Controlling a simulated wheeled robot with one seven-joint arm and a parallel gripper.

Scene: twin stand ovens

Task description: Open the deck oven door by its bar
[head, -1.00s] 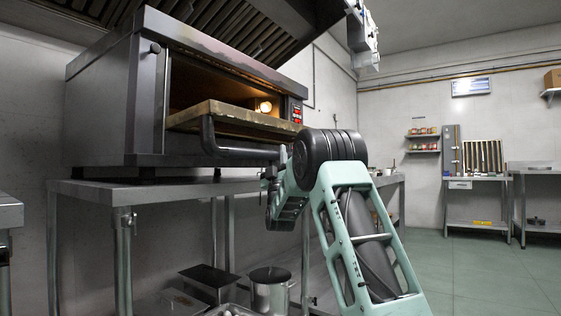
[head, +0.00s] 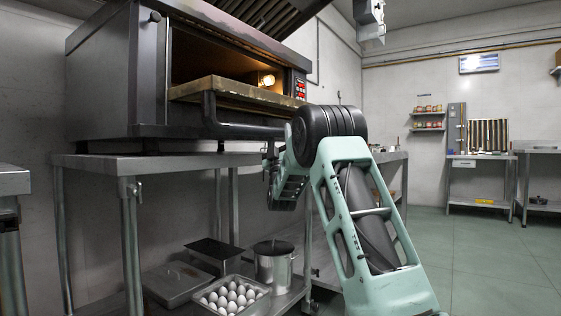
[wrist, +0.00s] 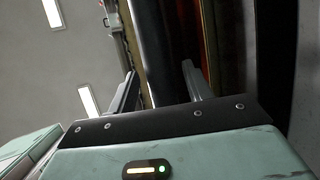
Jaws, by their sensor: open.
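The deck oven (head: 115,75) stands on a steel table, with a lit lamp inside. Its door (head: 235,92) is swung down, with its inner face roughly level and the opening showing above it. The dark bar (head: 245,131) runs along the door's front, below its edge. My gripper is mostly hidden behind my arm in the head view, near the bar's right end. In the wrist view my gripper (wrist: 160,68) is open. The dark bar (wrist: 153,45) passes between its fingers, with a gap visible on the right; contact on the left is unclear.
The steel table (head: 180,162) holds the oven. On its lower shelf are a tray of eggs (head: 232,296), a lidded pot (head: 273,265) and dark pans (head: 213,253). A hood hangs above. Open floor (head: 480,250) lies to the right.

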